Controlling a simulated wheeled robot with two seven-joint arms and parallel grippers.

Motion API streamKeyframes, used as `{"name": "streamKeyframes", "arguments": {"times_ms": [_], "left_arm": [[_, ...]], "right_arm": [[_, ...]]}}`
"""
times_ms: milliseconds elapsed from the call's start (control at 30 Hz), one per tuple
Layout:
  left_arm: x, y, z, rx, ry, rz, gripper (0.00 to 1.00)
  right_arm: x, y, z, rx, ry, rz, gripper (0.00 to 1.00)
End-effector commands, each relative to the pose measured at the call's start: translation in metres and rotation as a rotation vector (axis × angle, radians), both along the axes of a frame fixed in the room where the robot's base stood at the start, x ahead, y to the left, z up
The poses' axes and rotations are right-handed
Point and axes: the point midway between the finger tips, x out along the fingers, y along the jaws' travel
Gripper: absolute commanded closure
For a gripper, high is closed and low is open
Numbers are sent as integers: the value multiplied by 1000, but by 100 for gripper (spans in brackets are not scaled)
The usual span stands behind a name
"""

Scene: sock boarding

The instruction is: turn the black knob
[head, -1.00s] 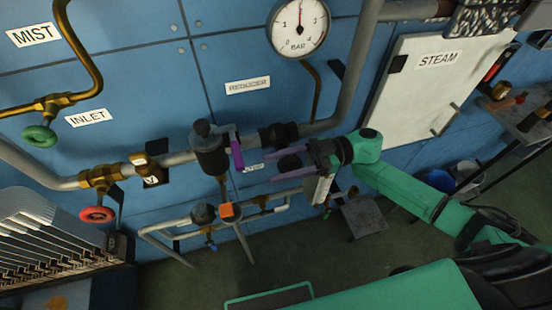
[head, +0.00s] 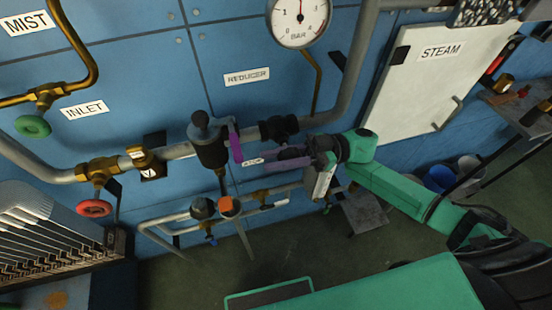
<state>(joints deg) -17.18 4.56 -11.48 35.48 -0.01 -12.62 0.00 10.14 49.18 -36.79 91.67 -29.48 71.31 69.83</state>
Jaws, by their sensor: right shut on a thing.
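My left gripper is not in view.
A thinner pipe with an orange cap (head: 229,206) runs below. A pressure gauge (head: 299,20) hangs above. A red handwheel (head: 94,208) is far left.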

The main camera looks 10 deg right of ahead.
Motion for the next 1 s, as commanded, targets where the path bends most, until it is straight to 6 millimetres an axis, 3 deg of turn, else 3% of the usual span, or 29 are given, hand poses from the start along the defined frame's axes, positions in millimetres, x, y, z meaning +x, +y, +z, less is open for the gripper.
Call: {"name": "streamKeyframes", "arguments": {"times_ms": [33, 100, 633, 767, 1000], "left_arm": [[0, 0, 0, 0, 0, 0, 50], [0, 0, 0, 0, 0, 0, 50], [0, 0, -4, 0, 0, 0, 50], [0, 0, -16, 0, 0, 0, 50], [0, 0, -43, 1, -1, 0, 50]], "right_arm": [[0, 0, 0, 0, -1, 0, 67], [0, 0, 0, 0, -1, 0, 45], [1, -8, -3, -4, 0, -2, 45], [3, -34, -10, -7, 0, -3, 45], [8, -106, -19, -5, 0, -4, 45]]}}
